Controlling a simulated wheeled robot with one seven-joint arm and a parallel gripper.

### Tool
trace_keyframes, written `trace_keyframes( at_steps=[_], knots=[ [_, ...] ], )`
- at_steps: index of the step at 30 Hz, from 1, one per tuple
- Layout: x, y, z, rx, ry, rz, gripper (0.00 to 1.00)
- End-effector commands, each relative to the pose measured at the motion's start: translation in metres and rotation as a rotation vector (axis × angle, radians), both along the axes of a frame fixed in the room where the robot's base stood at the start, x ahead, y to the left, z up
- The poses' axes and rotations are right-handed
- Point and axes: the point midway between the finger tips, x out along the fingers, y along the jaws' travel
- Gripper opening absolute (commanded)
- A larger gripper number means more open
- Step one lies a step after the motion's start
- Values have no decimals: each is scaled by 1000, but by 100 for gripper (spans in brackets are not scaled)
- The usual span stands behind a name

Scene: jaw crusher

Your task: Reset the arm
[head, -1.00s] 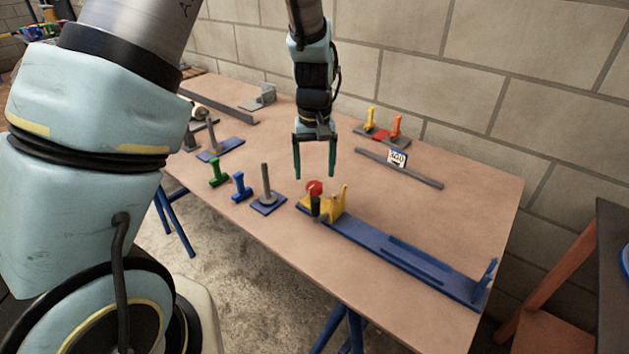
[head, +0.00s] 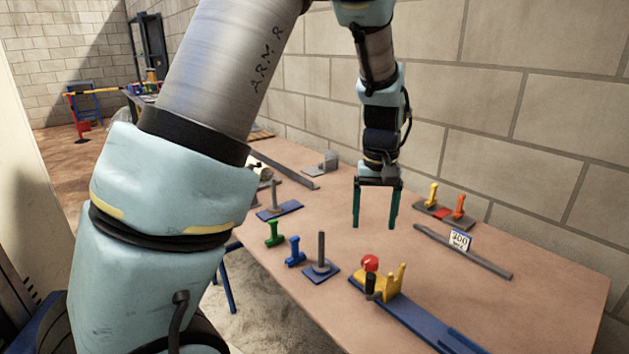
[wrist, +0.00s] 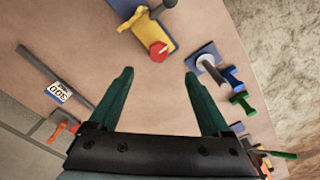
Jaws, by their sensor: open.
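My gripper (head: 376,222) hangs above the wooden table (head: 520,300) with its two dark green fingers pointing down. The fingers are apart with nothing between them. In the wrist view my gripper (wrist: 158,78) is over bare tabletop. The red knob (head: 370,263) on the yellow and blue jaw fixture (head: 395,285) is in front of it, and the fingers do not touch it. My arm reaches up and over from the left side of the head view.
A grey post on a blue base (head: 320,262), a blue piece (head: 295,252) and a green piece (head: 274,234) stand near the front edge. A grey bar with a white label (head: 460,241) and a plate with yellow and orange handles (head: 445,207) lie towards the block wall (head: 500,120).

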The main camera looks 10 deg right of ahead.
Motion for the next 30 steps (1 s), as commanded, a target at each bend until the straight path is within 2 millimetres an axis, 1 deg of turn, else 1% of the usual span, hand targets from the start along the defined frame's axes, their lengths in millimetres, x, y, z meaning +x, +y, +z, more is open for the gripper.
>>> trace_keyframes(
  at_steps=[2,5,6,8,9,10,11,12,14,15,18,21,24,27,30],
  knots=[
    [5,15,2,-5,-2,15,82],
    [14,51,6,-17,-8,42,82],
    [16,70,7,-23,-12,54,82],
    [19,102,10,-31,-23,73,82],
    [18,122,11,-35,-29,85,82],
    [18,138,12,-39,-36,94,82],
    [16,152,13,-41,-42,100,82],
    [13,172,14,-44,-51,110,82],
    [7,199,15,-46,-67,124,82],
    [1,216,16,-47,-76,132,82],
    [-13,251,16,-43,-100,147,82],
    [-26,276,16,-36,-119,157,82],
    [-36,290,15,-30,-131,161,82],
    [-40,296,15,-27,-135,164,82],
    [-41,297,14,-26,-137,162,82]
  ],
)
